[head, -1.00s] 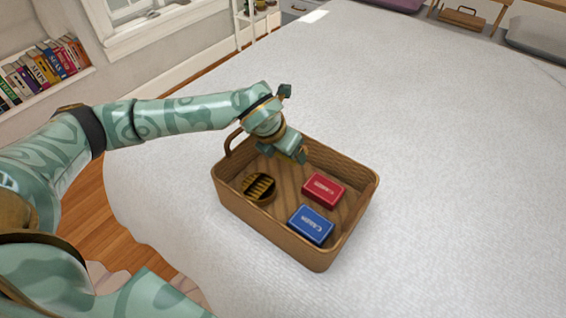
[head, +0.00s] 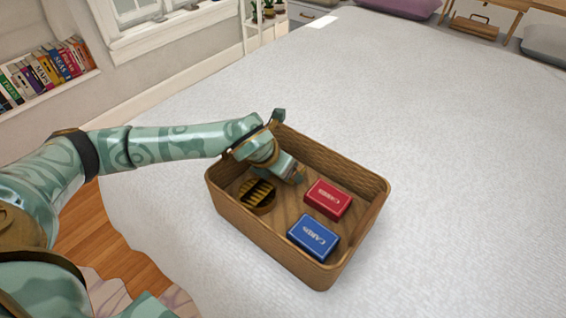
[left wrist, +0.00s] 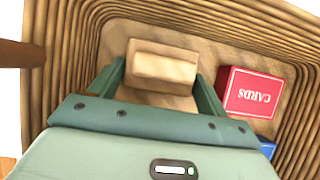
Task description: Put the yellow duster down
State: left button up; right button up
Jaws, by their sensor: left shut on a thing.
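The duster (left wrist: 163,66) shows in the left wrist view as a pale tan-yellow block between my left gripper's two fingers. My left gripper (head: 294,176) is shut on it, down inside the brown wicker basket (head: 264,226) on the bed. In the head view the gripper mostly hides the duster. The duster is close to the basket floor, but I cannot tell whether it touches. My right gripper is not in view.
The basket also holds a red card box (head: 328,198), a blue card box (head: 313,237) and a round brown item with dark slots (head: 257,195). The white bed (head: 460,190) around the basket is clear.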

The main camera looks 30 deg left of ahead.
pick_arm(q)
jog(key=shift+r, duration=0.1)
jog(key=shift+f+b, duration=0.3)
jog(key=shift+f, duration=0.3)
